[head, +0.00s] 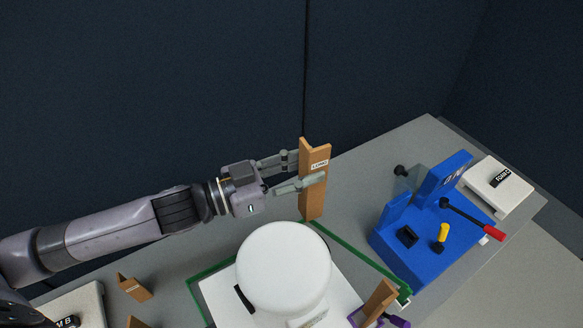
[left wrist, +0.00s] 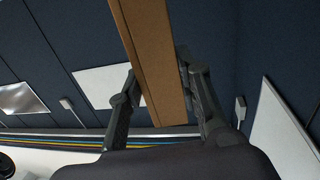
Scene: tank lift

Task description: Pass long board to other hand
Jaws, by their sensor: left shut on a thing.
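The long board (head: 313,185) is a brown, angled board with a white label that appears to read "LONG". It stands upright in the head view, above the back of the table. My left gripper (head: 307,168) is shut on it, with one finger on each side. In the left wrist view the board (left wrist: 155,60) runs up between the two fingers of the left gripper (left wrist: 160,98). The board's lower end is close to a green frame, and I cannot tell whether they touch. My right gripper is not in view.
A white round tank (head: 284,266) stands inside a green frame (head: 345,247). Small brown boards (head: 134,287) lie at left, and another (head: 379,299) stands at front right. A blue fixture (head: 412,235) with a red-tipped lever and a white box (head: 497,186) are at right.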

